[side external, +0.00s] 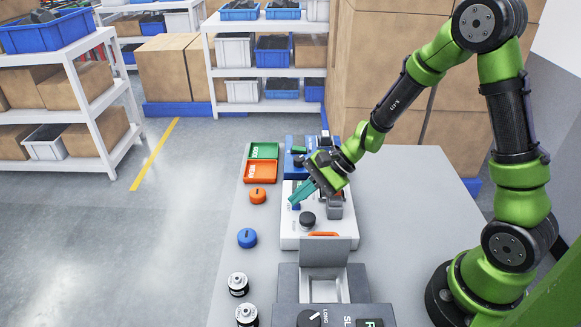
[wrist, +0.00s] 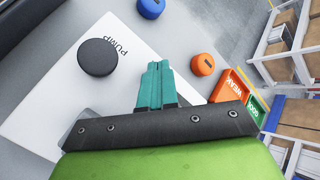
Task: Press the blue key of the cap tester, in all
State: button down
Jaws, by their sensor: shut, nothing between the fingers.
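The cap tester appears to be the white box (side external: 290,238) on the grey table, with a black round knob (side external: 307,220) on top. In the wrist view the same knob (wrist: 98,57) stands beside the word PUMP on the white top (wrist: 45,115). My gripper (side external: 294,198) is shut and empty, its teal fingers pointing down and left over the far left part of the box. A small blue patch (side external: 296,207) shows just below the fingertips; it may be the blue key. In the wrist view my fingertips (wrist: 157,65) are together, and no blue key shows. Contact cannot be told.
An orange cap (side external: 257,196) and a blue cap (side external: 247,238) lie left of the tester. Green (side external: 263,150) and red (side external: 260,172) trays stand at the far left. A blue device (side external: 295,160) is behind; a grey machine (side external: 290,285) is in front. The table's right side is clear.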

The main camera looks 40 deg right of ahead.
jog(key=shift+s+f, duration=0.15)
jog(key=shift+s, duration=0.1)
jog(key=shift+r, duration=0.95)
notch_tip(320, 180, up, 5)
jog(key=shift+r, duration=0.1)
dwell(0.5)
jog(key=shift+s+d+f+n+g, duration=0.1)
jog(key=shift+s+f+n+g, duration=0.1)
jog(key=shift+s+n+g, duration=0.3)
jog(key=shift+s+f+n+g, duration=0.1)
jog(key=shift+s+f+n, duration=0.1)
jog(key=shift+s, duration=0.45)
jog(key=s+d+r+n+t+h, duration=0.3)
jog(key=s+r+n+h, duration=0.2)
jog(key=s+r+n, duration=0.5)
jog(key=s+r, duration=0.3)
jog(key=shift+s+h, duration=0.15)
jog(key=shift+h, duration=0.15)
